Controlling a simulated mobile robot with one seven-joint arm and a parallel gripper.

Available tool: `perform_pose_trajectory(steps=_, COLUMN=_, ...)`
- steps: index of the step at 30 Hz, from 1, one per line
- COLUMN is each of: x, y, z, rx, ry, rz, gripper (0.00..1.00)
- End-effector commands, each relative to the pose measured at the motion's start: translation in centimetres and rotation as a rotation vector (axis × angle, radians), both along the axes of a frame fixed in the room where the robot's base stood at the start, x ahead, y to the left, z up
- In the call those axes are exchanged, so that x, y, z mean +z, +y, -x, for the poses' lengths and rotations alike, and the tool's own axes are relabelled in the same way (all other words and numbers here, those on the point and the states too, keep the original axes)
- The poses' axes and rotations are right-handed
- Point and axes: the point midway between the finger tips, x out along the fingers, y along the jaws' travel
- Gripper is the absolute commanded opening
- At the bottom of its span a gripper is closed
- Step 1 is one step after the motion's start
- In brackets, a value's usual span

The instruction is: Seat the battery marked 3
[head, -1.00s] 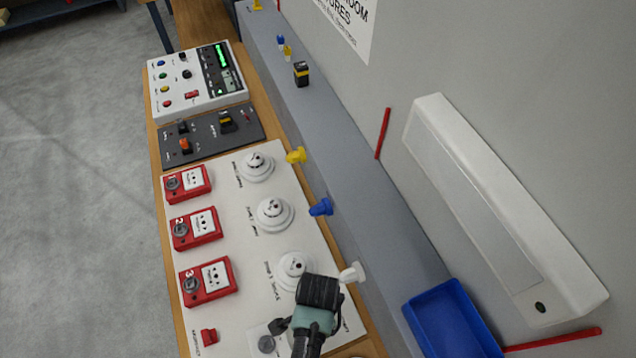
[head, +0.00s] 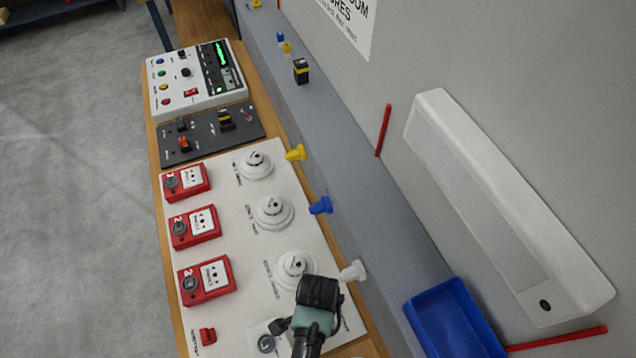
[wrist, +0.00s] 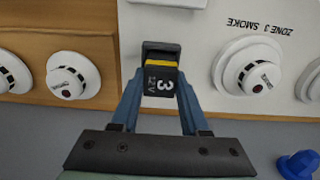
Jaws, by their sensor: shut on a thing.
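The battery marked 3 (wrist: 163,84) is a black block with a yellow band and a white "3" and "12V", seen in the wrist view. My gripper (wrist: 160,78) has its two blue fingers shut on the battery's sides. A dark part shows just beyond the yellow band; I cannot tell whether it belongs to the battery or to something behind it. In the head view my gripper (head: 319,292) is over the near end of the white panel (head: 235,250), below the zone 3 smoke detector (head: 296,268). The battery is hidden there.
Another black and yellow block (head: 301,72) stands on the grey shelf (head: 345,130). Red call points (head: 206,280) and yellow, blue and white plugs (head: 353,271) line the panel. A blue tray (head: 450,315) is at right. Loose detectors (wrist: 68,82) sit on the wood.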

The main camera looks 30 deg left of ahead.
Motion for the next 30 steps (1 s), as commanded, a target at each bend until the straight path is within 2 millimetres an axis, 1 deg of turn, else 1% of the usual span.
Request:
perform_pose_trajectory(steps=20, x=-1.04, y=0.01, z=-0.05, rx=0.000, ry=-0.001, rz=-0.001, gripper=0.00)
perform_pose_trajectory(steps=24, x=-0.95, y=0.02, z=-0.05, rx=0.000, ry=-0.001, rz=0.000, gripper=0.00)
perform_pose_trajectory(steps=25, x=-0.94, y=0.02, z=-0.05, rx=0.000, ry=-0.001, rz=0.000, gripper=0.48)
perform_pose_trajectory(steps=29, x=-0.95, y=0.02, z=-0.04, rx=0.000, ry=-0.001, rz=-0.001, gripper=0.72)
perform_pose_trajectory(steps=30, x=-0.96, y=0.01, z=-0.03, rx=0.000, ry=0.000, rz=0.000, gripper=0.79)
